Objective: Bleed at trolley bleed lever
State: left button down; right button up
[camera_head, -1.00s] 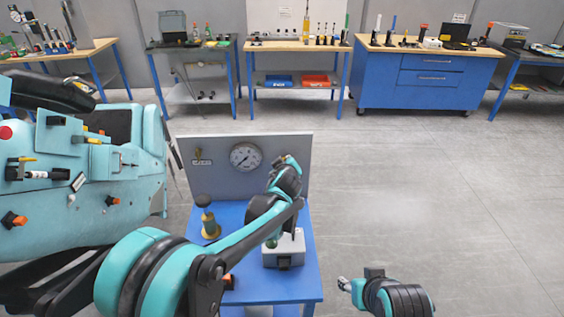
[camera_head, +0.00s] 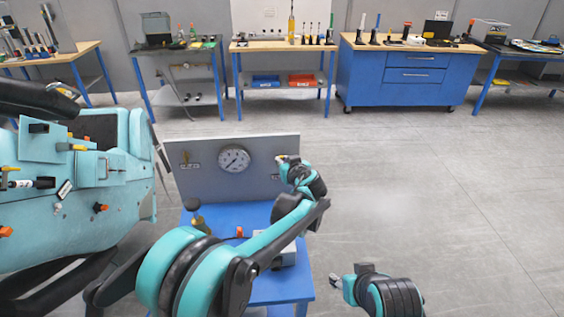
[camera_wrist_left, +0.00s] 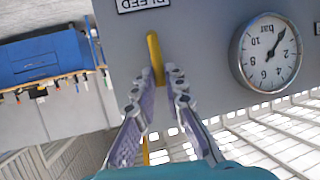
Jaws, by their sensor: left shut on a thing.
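The yellow bleed lever (camera_wrist_left: 154,55) stands out from the grey panel in the left wrist view, beside an upside-down BLEED label (camera_wrist_left: 145,3). My left gripper (camera_wrist_left: 158,82) is shut on the lever. In the head view the left gripper (camera_head: 282,160) is at the panel's (camera_head: 205,180) right side and hides the lever. The round bar gauge (camera_head: 234,158) is on the same panel. In the left wrist view its needle points up and right, near the low end of the gauge (camera_wrist_left: 268,52). My right gripper (camera_head: 337,281) is low, right of the trolley; its jaws are too small to judge.
The blue trolley (camera_head: 270,290) carries the panel, a grey box (camera_head: 287,256) partly behind my left arm, and a dark-knobbed fitting (camera_head: 194,212). A large teal machine (camera_head: 70,205) stands close on the left. Workbenches line the back wall. Floor to the right is open.

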pick_arm(q)
jog(key=shift+f, duration=0.1)
dwell(0.3)
jog(key=c, duration=1.6)
grip_release()
jog(key=shift+s, duration=0.1)
jog(key=v, duration=1.2)
jog(key=shift+d, duration=0.1)
